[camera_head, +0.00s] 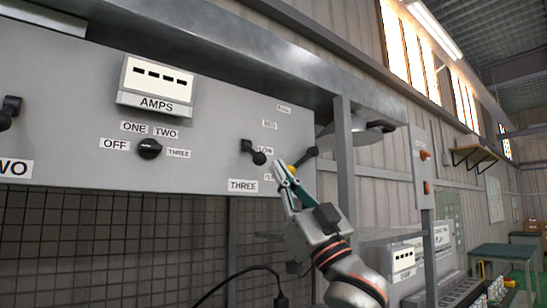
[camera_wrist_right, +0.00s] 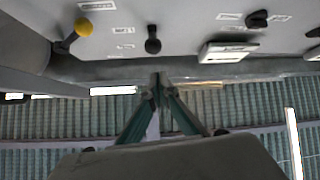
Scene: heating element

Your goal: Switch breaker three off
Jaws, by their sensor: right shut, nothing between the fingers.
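The breaker three handle (camera_head: 254,152) is a black lever with a ball end on the grey panel, above the "THREE" label (camera_head: 243,186). In the wrist view, a black ball-ended lever (camera_wrist_right: 153,45) sticks out of the panel. My right gripper (camera_head: 280,168) is shut and empty, just right of the handle in the head view, with a visible gap. Its fingertips meet in the wrist view (camera_wrist_right: 158,82), apart from the levers. My left gripper is not in view.
A dark lever (camera_head: 306,155) with a yellow ball (camera_wrist_right: 83,26) stands at the panel's right end, close to my right gripper. Left on the panel are a rotary selector (camera_head: 149,148) and an AMPS meter (camera_head: 157,82). A grey post (camera_head: 346,160) stands beyond the panel edge.

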